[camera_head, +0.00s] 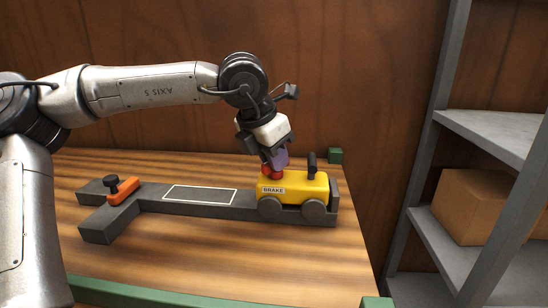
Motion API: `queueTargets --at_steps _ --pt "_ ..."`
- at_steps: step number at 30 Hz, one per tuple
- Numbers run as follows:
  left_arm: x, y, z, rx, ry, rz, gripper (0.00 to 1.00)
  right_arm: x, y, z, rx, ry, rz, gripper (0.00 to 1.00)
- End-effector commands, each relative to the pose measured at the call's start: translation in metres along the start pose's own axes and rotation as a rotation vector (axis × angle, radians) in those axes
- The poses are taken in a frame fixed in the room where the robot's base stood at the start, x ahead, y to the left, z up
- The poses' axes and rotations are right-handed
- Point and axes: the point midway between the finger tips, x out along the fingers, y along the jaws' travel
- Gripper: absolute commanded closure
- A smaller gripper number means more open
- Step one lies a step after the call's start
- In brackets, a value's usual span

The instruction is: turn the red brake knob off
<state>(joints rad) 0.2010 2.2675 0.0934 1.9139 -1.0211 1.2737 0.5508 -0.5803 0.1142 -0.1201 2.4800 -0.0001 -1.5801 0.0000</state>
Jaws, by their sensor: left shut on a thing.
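My right gripper is not in view.
The yellow unit stands on the right end of a grey lift frame (190,204) on the wooden table. An orange lever (123,191) is at left. Grey shelves with a cardboard box (470,205) stand at right.

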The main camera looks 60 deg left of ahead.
Motion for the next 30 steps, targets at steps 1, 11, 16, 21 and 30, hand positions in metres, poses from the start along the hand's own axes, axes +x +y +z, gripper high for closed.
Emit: queueTargets --at_steps 1,11,16,21,30 --pt "0.001 0.000 0.000 -0.003 0.003 0.000 1.00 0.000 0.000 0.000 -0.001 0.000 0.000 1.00" --pt "0.001 0.000 0.000 -0.001 0.001 0.000 0.58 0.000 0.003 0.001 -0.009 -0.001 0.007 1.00" --pt "0.000 0.000 0.000 -0.001 0.001 0.000 0.58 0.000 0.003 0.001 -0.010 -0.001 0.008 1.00" --pt "-0.011 0.000 0.001 -0.002 -0.002 0.001 0.58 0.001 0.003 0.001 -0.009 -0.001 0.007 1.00" --pt "-0.068 0.000 0.001 -0.002 -0.003 0.001 0.58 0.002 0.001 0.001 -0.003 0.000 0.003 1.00"
